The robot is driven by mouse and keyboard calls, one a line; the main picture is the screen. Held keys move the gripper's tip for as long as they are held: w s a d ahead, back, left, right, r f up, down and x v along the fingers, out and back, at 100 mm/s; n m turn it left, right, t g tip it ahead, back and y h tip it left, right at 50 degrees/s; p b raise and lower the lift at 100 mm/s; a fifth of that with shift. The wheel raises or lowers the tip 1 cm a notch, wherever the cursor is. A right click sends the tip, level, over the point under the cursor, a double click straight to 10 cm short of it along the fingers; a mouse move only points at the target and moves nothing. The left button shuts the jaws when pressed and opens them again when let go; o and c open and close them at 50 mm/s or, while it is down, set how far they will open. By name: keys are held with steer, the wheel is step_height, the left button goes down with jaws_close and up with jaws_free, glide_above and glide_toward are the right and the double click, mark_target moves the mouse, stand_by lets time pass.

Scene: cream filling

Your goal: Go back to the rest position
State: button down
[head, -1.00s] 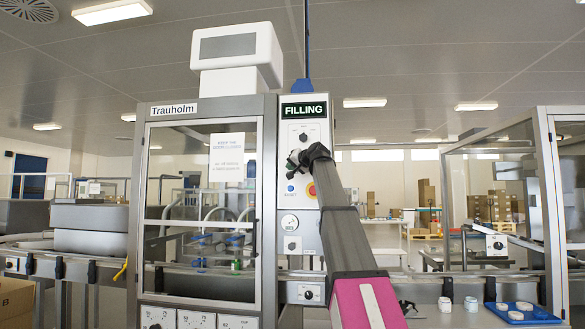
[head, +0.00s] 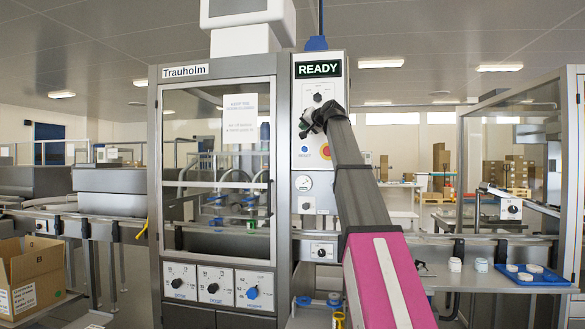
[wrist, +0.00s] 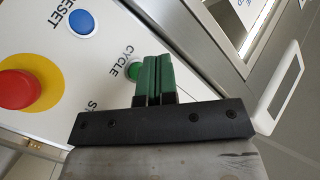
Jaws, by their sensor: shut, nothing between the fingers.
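My gripper (head: 306,127) is at the control panel (head: 310,90) of the Trauholm machine, under its lit READY display (head: 319,68). In the wrist view its green fingers (wrist: 153,78) are together, with nothing seen between them. They overlap part of the green CYCLE button (wrist: 134,71), and I cannot tell whether they touch it. The blue RESET button (wrist: 82,22) and the red emergency button (wrist: 32,88) lie to the left in that view. My arm reaches up from the lower right in the head view and hides part of the panel.
The machine's glazed door (head: 216,160) looks shut left of the panel. A cardboard box (head: 36,276) stands at the lower left. A blue tray (head: 532,274) with white-topped pieces and white jars (head: 455,264) are at the right. A framed enclosure (head: 565,170) stands at far right.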

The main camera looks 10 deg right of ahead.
steer(key=s+f+g+h, duration=0.2)
steer(key=f+g, duration=0.1)
steer(key=f, duration=2.4)
steer(key=s+f+g+h, duration=0.2)
steer(key=f+g, duration=0.2)
steer(key=f, duration=2.3)
steer(key=s+f+n+g+h, duration=0.1)
steer(key=s+f+g, duration=0.2)
steer(key=s+f, duration=1.2)
steer(key=s+f+n+g+h, duration=0.1)
steer(key=s+f+g, duration=0.3)
steer(key=s+f, duration=1.2)
step_height(320, 180, down, 5)
steer(key=shift+d+r+g+h, duration=0.15)
steer(key=shift+g+h, duration=0.15)
steer(key=shift+h, duration=0.4)
